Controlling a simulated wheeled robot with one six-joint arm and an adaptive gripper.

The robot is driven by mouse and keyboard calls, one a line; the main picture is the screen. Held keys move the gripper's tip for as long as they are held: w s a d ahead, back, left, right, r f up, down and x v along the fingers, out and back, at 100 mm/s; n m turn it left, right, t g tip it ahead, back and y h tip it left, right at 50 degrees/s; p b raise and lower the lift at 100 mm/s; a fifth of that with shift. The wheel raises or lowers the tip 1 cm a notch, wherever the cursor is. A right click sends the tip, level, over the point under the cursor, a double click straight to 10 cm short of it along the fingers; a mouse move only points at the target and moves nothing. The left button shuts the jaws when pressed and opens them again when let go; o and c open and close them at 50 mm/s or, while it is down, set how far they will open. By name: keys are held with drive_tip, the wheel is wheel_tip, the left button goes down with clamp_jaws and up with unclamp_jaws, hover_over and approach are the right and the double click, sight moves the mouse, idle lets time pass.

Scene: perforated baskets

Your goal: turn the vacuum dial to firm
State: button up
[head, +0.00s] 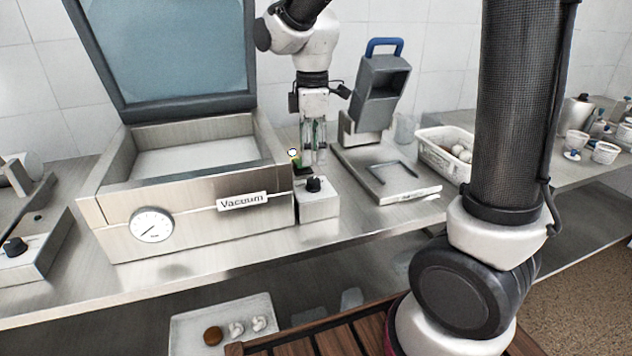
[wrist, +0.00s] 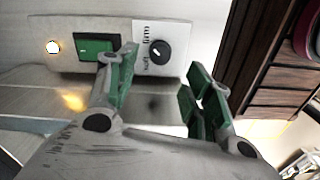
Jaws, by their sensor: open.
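The vacuum dial is a black knob (head: 313,184) on a small metal control box (head: 319,207) right of the vacuum machine (head: 195,220). In the wrist view the dial (wrist: 158,52) has a pale pointer mark, with "soft" and "firm" printed beside it. I cannot tell for sure which word the mark points to. My gripper (head: 314,150) hangs pointing down above and slightly behind the box. In the wrist view its green-padded fingers (wrist: 163,76) are open and empty, apart from the dial, which shows between and beyond the tips.
A green switch (wrist: 97,47) and a lit lamp (wrist: 53,46) sit beside the dial. The machine's lid (head: 170,50) stands open; a round gauge (head: 151,225) is on its front. A sealer-like device (head: 385,175) and a white basket (head: 445,150) stand to the right.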

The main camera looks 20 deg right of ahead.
sight(313, 179)
drive_tip(key=shift+f, duration=0.2)
wheel_tip(313, 179, down, 7)
drive_tip(key=shift+f, duration=0.2)
drive_tip(key=c, duration=1.1)
